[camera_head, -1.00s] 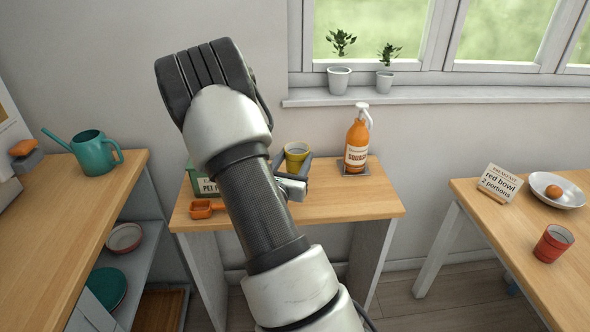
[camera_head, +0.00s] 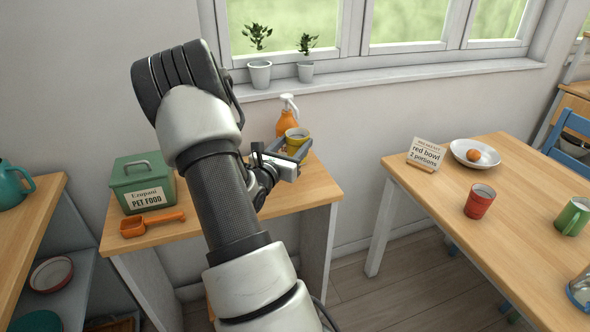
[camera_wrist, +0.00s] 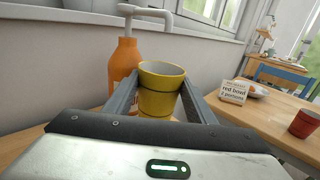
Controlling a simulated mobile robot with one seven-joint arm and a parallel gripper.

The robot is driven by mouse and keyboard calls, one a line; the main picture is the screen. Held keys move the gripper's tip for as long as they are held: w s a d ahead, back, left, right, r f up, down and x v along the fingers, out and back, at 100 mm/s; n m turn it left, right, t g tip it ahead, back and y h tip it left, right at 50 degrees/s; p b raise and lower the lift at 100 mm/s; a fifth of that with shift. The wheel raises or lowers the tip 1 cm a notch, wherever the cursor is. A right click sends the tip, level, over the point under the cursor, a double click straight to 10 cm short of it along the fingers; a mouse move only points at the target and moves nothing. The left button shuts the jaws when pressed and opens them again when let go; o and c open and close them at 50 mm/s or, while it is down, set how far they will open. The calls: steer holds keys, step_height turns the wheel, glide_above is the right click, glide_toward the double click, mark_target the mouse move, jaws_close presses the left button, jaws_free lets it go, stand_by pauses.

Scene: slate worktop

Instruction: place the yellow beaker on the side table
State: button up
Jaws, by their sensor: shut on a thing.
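The yellow beaker (camera_head: 296,141) is upright between the fingers of my gripper (camera_head: 284,154), which is shut on it. In the wrist view the beaker (camera_wrist: 159,88) sits between the two grey fingers (camera_wrist: 160,100), its open top showing. The beaker appears in front of the orange pump bottle, over the right part of a small wooden table (camera_head: 320,186). Its height above that table is hard to judge. A larger wooden table (camera_head: 440,205) stands to the right. No label shows which one is the side table.
The small table bears a green pet food box (camera_head: 143,184), an orange scoop (camera_head: 152,223) and the orange pump bottle (camera_head: 287,122). The right table bears a sign (camera_head: 426,154), a plate (camera_head: 475,153), a red cup (camera_head: 480,201) and a green mug (camera_head: 573,217). Floor separates the tables.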

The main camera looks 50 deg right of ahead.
steer(key=shift+f+b, duration=0.6)
steer(key=shift+f, duration=2.5)
steer(key=shift+f, duration=0.15)
steer(key=o, duration=1.1)
